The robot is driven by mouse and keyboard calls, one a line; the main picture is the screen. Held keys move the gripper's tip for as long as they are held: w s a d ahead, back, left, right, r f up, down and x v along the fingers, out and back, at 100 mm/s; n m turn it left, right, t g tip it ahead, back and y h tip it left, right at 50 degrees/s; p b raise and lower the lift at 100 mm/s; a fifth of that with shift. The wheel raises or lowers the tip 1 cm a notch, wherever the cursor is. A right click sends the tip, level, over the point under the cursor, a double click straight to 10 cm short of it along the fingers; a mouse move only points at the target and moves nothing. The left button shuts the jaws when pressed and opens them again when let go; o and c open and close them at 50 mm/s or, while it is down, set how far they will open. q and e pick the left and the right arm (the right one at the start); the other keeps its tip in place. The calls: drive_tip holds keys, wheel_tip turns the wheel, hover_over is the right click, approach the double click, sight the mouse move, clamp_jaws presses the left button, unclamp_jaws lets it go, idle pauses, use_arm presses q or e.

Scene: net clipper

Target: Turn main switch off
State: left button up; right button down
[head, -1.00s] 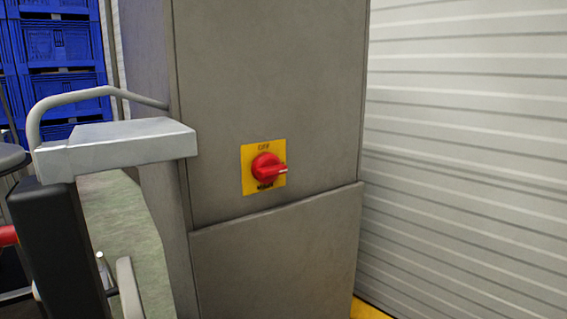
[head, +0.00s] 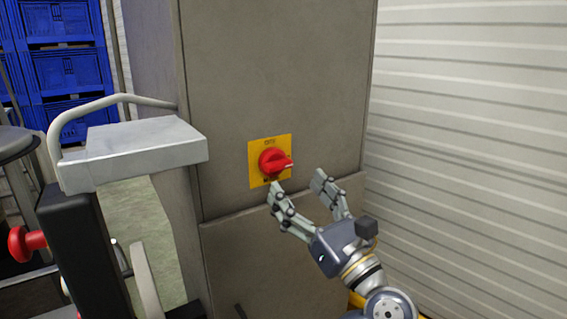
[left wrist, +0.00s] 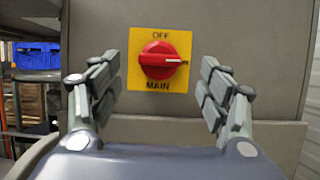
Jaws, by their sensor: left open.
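The main switch is a red rotary knob (head: 273,161) on a yellow plate (head: 256,179), fixed to the front of a grey cabinet (head: 270,80). In the left wrist view, the knob (left wrist: 160,60) has its white pointer mark to the right. OFF is printed above it and MAIN below. My left gripper (head: 298,183) is open and empty, just below and to the right of the knob in the head view. In the left wrist view, its fingers (left wrist: 161,82) stand either side of the yellow plate, and the knob shows between them, untouched. My right gripper is out of view.
A grey metal box with a handle rail (head: 135,145) juts out left of the cabinet. Blue crates (head: 65,75) are stacked behind at the left, near a stool (head: 14,143). A ribbed white wall (head: 470,130) stands at the right. The cabinet face around the switch is clear.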

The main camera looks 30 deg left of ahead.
sight(281, 167)
use_arm(q)
drive_tip(key=p+x, duration=0.1)
drive_tip(key=x, duration=0.4)
drive_tip(key=shift+w+a+r+p, duration=0.2)
drive_tip(key=shift+w+a+p, duration=0.1)
drive_tip(key=shift+a, duration=0.25)
drive_tip(key=shift+c, duration=0.6)
drive_tip(key=c, duration=0.9)
